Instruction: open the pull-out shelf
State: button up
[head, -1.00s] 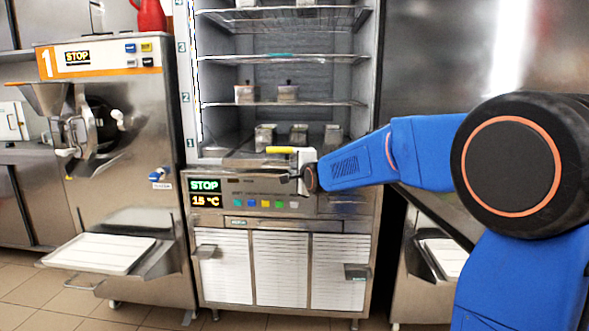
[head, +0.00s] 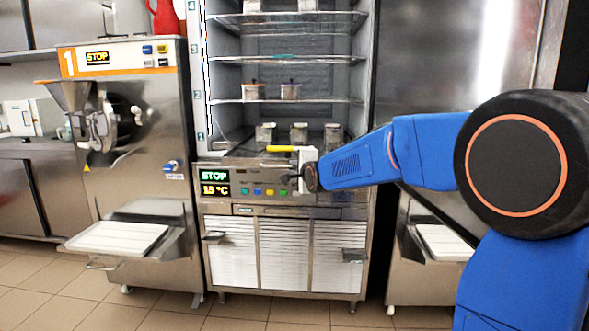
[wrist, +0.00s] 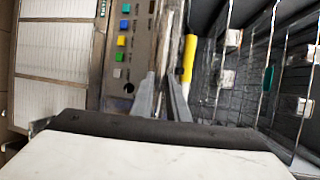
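The tall freezer cabinet (head: 285,200) stands ahead with its shelf compartment exposed. A yellow horizontal bar (head: 290,148) lies at the front of its lowest level, just above the control panel; I cannot tell whether it belongs to the pull-out shelf. My gripper (head: 295,177) is at the cabinet's front, just below the bar and right of the coloured buttons. In the wrist view, my gripper (wrist: 161,78) shows two grey fingers with a narrow gap between them. The yellow bar (wrist: 188,58) is beside them, not between them. A pale metal edge (wrist: 169,35) runs past the fingertips; contact is unclear.
Wire shelves (head: 285,99) above hold several small containers. A batch freezer (head: 125,140) with a white tray (head: 118,238) stands at the left. Steel panels and another white tray (head: 445,242) are at the right. The tiled floor (head: 180,320) in front is clear.

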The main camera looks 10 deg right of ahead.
dwell(0.3)
jog(key=v, duration=1.7)
jog(key=shift+s, duration=0.25)
jog(key=s+d+f+n+g, duration=0.1)
jog(key=s+f+n+g, duration=0.2)
jog(key=s, duration=0.9)
jog(key=s+d+f+n+g+h, duration=0.1)
jog(key=s+f+n+g, duration=0.3)
jog(key=s+f+n, duration=0.5)
jog(key=s+d+f+n+g, duration=0.3)
jog(key=s+f+n, duration=0.3)
jog(key=s+f, duration=0.5)
jog(key=s+g, duration=0.1)
jog(key=s, duration=0.3)
jog(key=shift+s, duration=0.4)
